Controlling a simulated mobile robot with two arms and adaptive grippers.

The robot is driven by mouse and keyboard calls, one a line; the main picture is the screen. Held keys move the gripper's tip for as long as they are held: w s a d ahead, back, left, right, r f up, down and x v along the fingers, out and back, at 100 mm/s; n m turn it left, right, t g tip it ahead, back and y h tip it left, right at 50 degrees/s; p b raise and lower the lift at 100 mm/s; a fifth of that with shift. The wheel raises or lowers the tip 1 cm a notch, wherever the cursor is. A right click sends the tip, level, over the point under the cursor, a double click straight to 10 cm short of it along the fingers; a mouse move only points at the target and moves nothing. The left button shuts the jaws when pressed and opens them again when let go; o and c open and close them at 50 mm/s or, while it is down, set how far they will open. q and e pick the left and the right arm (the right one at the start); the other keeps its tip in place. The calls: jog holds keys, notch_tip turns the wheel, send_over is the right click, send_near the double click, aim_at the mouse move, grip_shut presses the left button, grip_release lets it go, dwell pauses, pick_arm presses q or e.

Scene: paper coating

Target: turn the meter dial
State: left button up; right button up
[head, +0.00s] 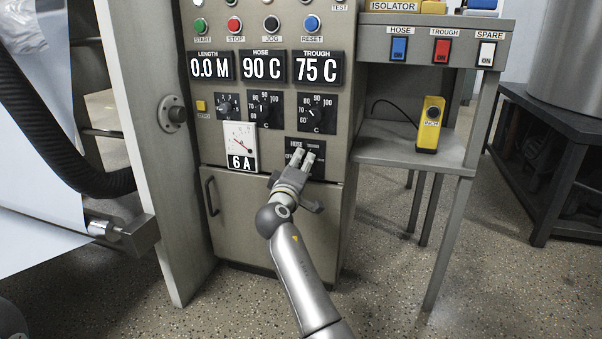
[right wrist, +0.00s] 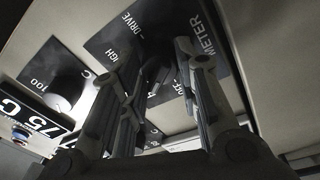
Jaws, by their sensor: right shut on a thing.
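The meter dial's black plate (head: 318,169) is low on the panel of the grey cabinet, right of the ammeter. The words HOSE and TROUGH show on it in the head view. In the right wrist view the plate (right wrist: 112,36) shows METER, DRIVE and part of TROUGH. My right gripper (head: 301,158) reaches up to the plate from below. In the right wrist view the gripper (right wrist: 162,65) has a finger on each side of the dark knob. My left gripper is not in view.
The ammeter (head: 239,135) sits left of the plate, with 6 A under it. Temperature dials (head: 317,113) are just above. A cabinet door handle (head: 211,196) juts out below left. A shelf (head: 405,150) with a yellow handset (head: 430,125) stands to the right.

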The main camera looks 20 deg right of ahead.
jog(key=shift+m+b, duration=0.3)
jog(key=shift+m, duration=0.1)
jog(key=o, duration=1)
